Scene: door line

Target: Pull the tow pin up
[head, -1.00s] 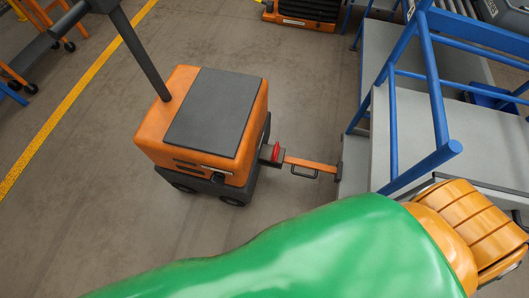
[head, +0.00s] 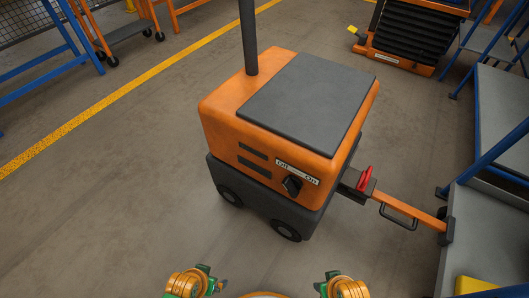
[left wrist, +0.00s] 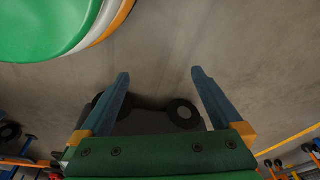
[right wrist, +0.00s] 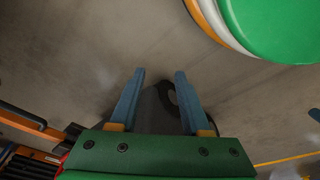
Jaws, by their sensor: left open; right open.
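The red tow pin (head: 365,179) stands in the dark hitch (head: 352,186) on the right side of the orange tug (head: 270,140). An orange tow bar (head: 410,213) with a black loop handle runs from the hitch to the blue-and-grey stair platform. My left gripper (head: 222,285) and right gripper (head: 320,286) are at the bottom edge of the head view, in front of the tug and well apart from the pin. In the left wrist view the open jaws (left wrist: 160,75) are empty, with dark wheels beyond. In the right wrist view the open jaws (right wrist: 160,73) are also empty.
A black knob (head: 292,186) with an Off/On label is on the tug's near face. A dark post (head: 248,35) rises from its top. The platform (head: 485,225) limits room at right. The floor (head: 110,210) at left is clear.

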